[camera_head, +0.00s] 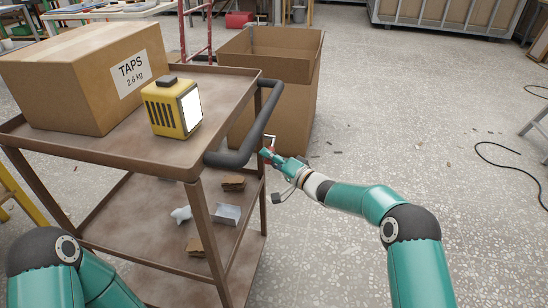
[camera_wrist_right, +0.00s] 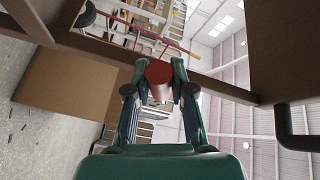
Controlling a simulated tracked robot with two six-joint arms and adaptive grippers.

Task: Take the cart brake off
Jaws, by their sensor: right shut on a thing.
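The brown cart (camera_head: 105,145) stands at the left in the head view, with a black push handle (camera_head: 245,140) on its near right side. My right gripper (camera_head: 269,153) is at the cart's right side, just beyond the handle. In the right wrist view my right gripper (camera_wrist_right: 159,92) is shut on a red cylindrical grip (camera_wrist_right: 158,72), which looks like the end of the brake lever. My left gripper is out of view; only my left arm shows at lower left.
A TAPS box (camera_head: 85,78) and a yellow lamp (camera_head: 174,107) stand on the cart's top. Small scraps lie on its lower shelf (camera_head: 150,215). A large open cardboard box (camera_head: 290,95) stands close behind the gripper. The floor (camera_head: 410,130) to the right is mostly clear, with a black cable (camera_head: 500,160).

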